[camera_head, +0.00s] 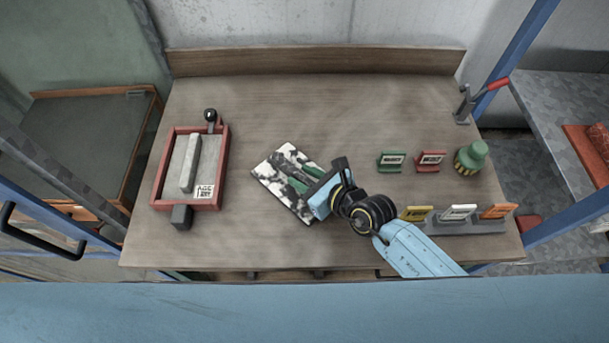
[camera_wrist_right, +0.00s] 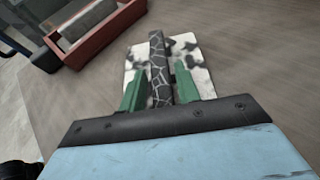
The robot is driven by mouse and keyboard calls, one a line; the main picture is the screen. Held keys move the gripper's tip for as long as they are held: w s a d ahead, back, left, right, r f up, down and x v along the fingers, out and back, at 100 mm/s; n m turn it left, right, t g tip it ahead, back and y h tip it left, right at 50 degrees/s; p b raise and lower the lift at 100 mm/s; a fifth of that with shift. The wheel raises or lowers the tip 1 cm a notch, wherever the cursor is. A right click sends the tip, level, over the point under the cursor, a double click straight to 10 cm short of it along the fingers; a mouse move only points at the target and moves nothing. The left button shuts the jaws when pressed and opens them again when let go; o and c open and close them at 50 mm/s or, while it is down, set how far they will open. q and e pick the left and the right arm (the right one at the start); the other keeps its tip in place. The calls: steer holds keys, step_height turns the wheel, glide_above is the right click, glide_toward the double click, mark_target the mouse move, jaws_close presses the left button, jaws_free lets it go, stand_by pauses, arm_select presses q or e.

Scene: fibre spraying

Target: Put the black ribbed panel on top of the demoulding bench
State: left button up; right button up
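No plainly all-black ribbed panel shows. A flat white panel with black blotches (camera_head: 276,169) lies on the wooden table; it also shows in the right wrist view (camera_wrist_right: 194,57). A dark bar with pale crack-like lines (camera_wrist_right: 160,66) runs along its middle. My right gripper (camera_head: 300,176) reaches over the panel from the lower right. Its green fingers (camera_wrist_right: 162,85) stand on either side of the bar, apart, with narrow gaps showing. The gripper hides the panel's near part. My left gripper is out of view. I cannot tell which surface is the demoulding bench.
The wooden table (camera_head: 330,110) is clear behind the panel. A red-framed tray (camera_head: 222,170) with a grey block (camera_head: 190,162) stands left. Small signs (camera_head: 430,161) and a green knobbed object (camera_head: 471,157) stand right. A dark-topped table (camera_head: 85,130) is left, a grey one (camera_head: 560,105) right.

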steer(key=shift+o, duration=0.6)
steer(key=shift+r, duration=0.25)
steer(key=p+v, duration=0.1)
steer(key=v, duration=1.1)
steer(key=shift+f, duration=0.2)
steer(key=shift+s, duration=0.1)
